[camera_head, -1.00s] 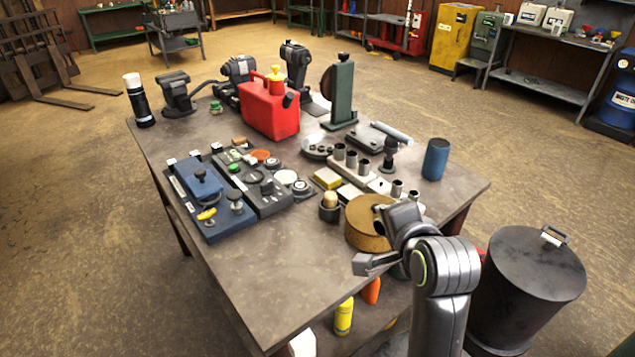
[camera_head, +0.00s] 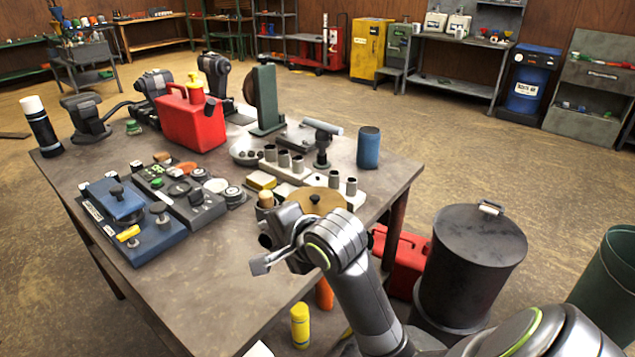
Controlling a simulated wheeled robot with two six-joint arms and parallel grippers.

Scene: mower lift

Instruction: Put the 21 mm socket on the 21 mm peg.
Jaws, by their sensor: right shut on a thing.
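A pale rail (camera_head: 308,180) on the bench carries a row of upright grey sockets (camera_head: 284,158). A gap in the row (camera_head: 316,174) lies between the third socket from the left and the two at the right end. Size marks are too small to read. My right gripper (camera_head: 264,252) is in front of the rail, over the near right part of the bench. It is shut on a small dark round thing (camera_head: 265,241), apparently the 21 mm socket, mostly hidden by the gripper. My left gripper is out of view.
A brown round block (camera_head: 318,198) stands between my right gripper and the rail, partly hidden by my arm. A dark upright tool (camera_head: 322,148) and a blue cylinder (camera_head: 368,148) stand behind the rail. A red can (camera_head: 192,122) stands farther back. The near bench top is clear.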

